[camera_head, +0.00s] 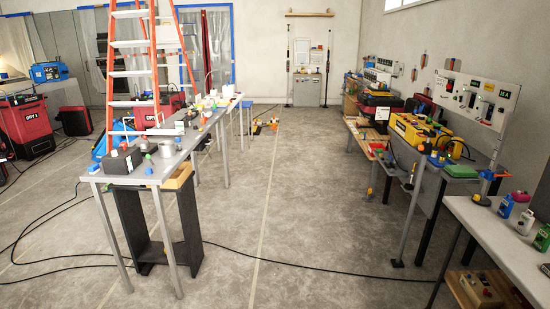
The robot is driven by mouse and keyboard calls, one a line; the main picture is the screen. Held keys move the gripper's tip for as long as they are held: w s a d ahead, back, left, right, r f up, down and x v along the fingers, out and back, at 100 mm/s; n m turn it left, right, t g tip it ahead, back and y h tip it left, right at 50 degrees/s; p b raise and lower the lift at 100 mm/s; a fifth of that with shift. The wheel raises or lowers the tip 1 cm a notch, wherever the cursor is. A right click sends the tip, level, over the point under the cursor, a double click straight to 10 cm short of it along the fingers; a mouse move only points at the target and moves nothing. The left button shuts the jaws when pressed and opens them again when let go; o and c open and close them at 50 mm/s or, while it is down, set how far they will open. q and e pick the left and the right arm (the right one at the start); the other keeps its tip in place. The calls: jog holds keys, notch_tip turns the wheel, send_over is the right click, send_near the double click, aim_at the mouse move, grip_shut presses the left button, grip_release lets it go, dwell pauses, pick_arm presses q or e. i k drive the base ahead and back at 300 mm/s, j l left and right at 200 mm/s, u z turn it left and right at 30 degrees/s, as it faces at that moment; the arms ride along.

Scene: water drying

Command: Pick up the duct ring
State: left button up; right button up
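I cannot single out a duct ring with certainty at this distance. Several other small coloured items stand farther back on that table. Neither of my grippers is in view.
An orange ladder (113,85) stands behind the left table. Workbenches with a yellow case (418,133) line the right wall, and a white table (500,238) is at the near right. The concrete aisle (290,190) between is open, with a black cable (300,265) across it.

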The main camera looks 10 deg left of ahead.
aim_at(166, 149)
jog(key=i, duration=1.95)
